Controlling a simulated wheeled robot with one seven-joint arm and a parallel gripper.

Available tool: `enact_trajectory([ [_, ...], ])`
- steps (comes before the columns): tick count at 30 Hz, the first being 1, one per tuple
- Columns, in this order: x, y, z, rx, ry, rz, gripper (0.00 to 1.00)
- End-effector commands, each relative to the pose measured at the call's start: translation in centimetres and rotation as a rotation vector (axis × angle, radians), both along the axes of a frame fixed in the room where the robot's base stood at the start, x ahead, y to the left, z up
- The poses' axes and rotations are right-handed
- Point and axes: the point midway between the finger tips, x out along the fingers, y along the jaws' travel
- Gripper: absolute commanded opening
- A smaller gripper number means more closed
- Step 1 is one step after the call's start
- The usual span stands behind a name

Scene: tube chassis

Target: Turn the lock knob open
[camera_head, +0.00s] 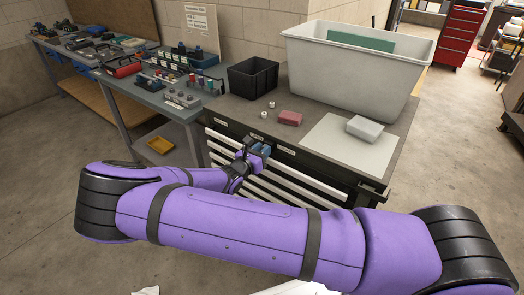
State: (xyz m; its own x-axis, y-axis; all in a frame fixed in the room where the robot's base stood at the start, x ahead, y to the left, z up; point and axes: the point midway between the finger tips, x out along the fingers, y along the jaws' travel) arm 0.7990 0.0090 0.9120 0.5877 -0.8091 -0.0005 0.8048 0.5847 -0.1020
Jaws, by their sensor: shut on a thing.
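My purple arm crosses the lower part of the head view. My gripper (258,152) is at the upper front of the dark drawer cabinet (335,178), close to its face. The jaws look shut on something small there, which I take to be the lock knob. The knob itself is hidden behind the gripper, so how far it is turned cannot be seen. The cabinet has several white drawer fronts, which look shut.
On the cabinet top are a white tub (330,85), a black bin (252,78), a red block (290,118), a white mat (335,148) and a grey-white box (365,128). A crowded workbench (150,98) stands at left. A yellow tray (160,145) lies below it.

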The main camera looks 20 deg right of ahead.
Motion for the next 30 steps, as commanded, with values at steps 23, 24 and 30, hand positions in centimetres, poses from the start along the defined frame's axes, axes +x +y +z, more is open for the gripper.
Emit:
enact_trajectory([
  [23, 0.25, 0.16, -0.08, -0.338, 0.467, 0.0, 0.06],
  [24, 0.26, 0.17, -0.13, -0.36, 0.499, 0.0, 0.06],
  [30, 0.33, 0.24, -0.16, -0.474, 0.652, 0.0, 0.06],
])
